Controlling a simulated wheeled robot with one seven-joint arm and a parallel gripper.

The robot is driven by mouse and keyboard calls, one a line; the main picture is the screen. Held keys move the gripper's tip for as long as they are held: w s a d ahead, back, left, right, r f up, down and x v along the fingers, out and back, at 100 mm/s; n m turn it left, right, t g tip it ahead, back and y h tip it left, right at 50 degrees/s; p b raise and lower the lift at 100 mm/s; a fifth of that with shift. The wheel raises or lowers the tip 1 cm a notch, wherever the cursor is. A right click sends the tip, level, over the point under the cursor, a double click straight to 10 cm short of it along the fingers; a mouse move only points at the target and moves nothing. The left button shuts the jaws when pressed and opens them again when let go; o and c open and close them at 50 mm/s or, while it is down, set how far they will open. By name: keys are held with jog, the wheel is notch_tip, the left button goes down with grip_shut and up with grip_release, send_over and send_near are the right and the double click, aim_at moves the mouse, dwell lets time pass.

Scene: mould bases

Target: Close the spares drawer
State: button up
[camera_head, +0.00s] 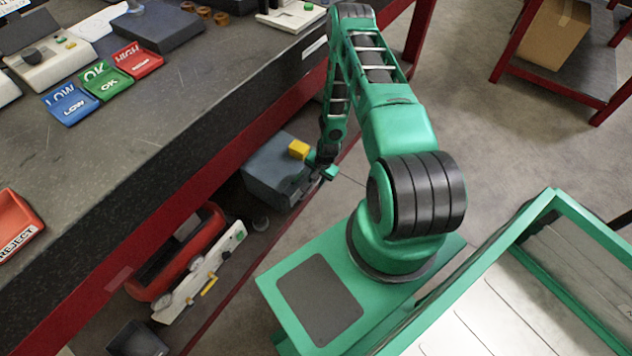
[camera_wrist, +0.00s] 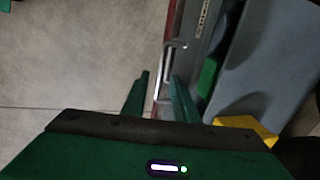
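In the wrist view, a drawer front (camera_wrist: 206,16) with a small label, too blurred to read, runs along a reddish edge. A metal bar handle (camera_wrist: 176,45) sticks out from it. A green piece (camera_wrist: 208,76) shows in the gap behind the front, so the drawer looks partly open. The blue-grey box (camera_wrist: 268,62) beside it also shows under the bench in the head view (camera_head: 268,172). My gripper (camera_wrist: 164,78) is open and empty; its fingertips are just short of the handle, the right one closest. In the head view my gripper (camera_head: 327,171) is beside the box, and my arm hides part of that area.
A yellow block (camera_head: 298,149) is at the box's top edge. A red toolbox (camera_head: 178,252) and a pale panel (camera_head: 203,271) are on the lower shelf. The workbench (camera_head: 185,110) overhangs with blue, green and red trays. Floor (camera_wrist: 80,60) is clear left of my fingers.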

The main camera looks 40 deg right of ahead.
jog(key=shift+c, duration=0.2)
grip_shut()
dwell(1.1)
